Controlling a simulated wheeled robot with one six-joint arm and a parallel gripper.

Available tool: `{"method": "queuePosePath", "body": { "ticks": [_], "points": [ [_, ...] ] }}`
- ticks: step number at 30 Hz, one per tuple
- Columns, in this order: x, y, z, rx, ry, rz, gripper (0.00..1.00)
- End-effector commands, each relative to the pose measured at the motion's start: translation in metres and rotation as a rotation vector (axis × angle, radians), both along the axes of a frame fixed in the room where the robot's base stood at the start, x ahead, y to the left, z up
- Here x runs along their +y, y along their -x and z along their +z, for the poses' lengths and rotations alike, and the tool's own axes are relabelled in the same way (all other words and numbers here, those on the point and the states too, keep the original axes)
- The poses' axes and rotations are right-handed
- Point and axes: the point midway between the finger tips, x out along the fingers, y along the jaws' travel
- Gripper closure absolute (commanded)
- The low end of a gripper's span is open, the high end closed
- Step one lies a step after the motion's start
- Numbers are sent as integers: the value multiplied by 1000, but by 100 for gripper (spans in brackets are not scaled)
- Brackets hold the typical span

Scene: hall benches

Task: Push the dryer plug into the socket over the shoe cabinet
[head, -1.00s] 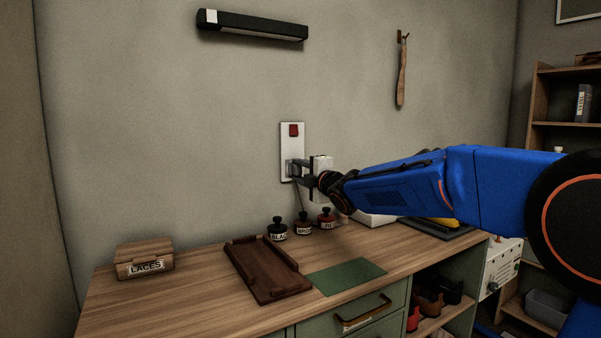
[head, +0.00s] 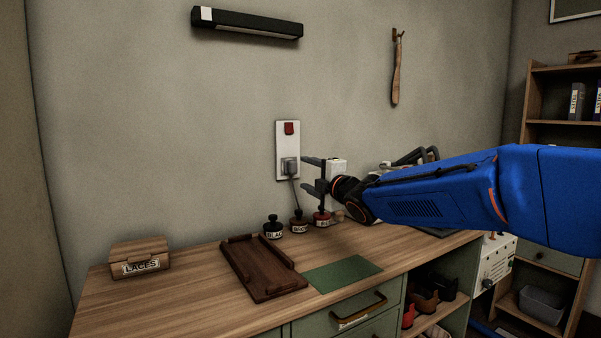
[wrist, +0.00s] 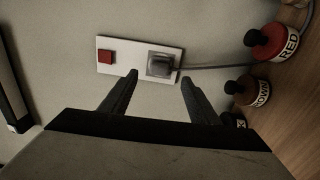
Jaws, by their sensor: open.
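The grey dryer plug (head: 290,165) sits at the lower part of the white socket plate (head: 287,140) on the wall, its body against the plate. Its cord hangs down behind the bottles. A red switch (head: 289,128) is at the top of the plate. In the wrist view the plug (wrist: 160,66) is on the socket plate (wrist: 120,52), beyond the fingertips and between their lines. How fully its pins are in cannot be seen. My gripper (head: 307,174) is open and empty, its fingers right of the plug and apart from it; the fingers also show in the wrist view (wrist: 159,80).
Black, brown and red labelled bottles (head: 298,222) stand on the cabinet top below the socket. A dark wooden tray (head: 262,268), a green mat (head: 342,272) and a laces box (head: 140,259) lie further forward and left. The wall around the plate is clear.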

Motion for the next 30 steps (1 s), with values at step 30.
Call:
{"method": "queuePosePath", "body": {
  "ticks": [30],
  "points": [
    [-53, 79, -4, 1, -1, 0, 44]
  ]
}}
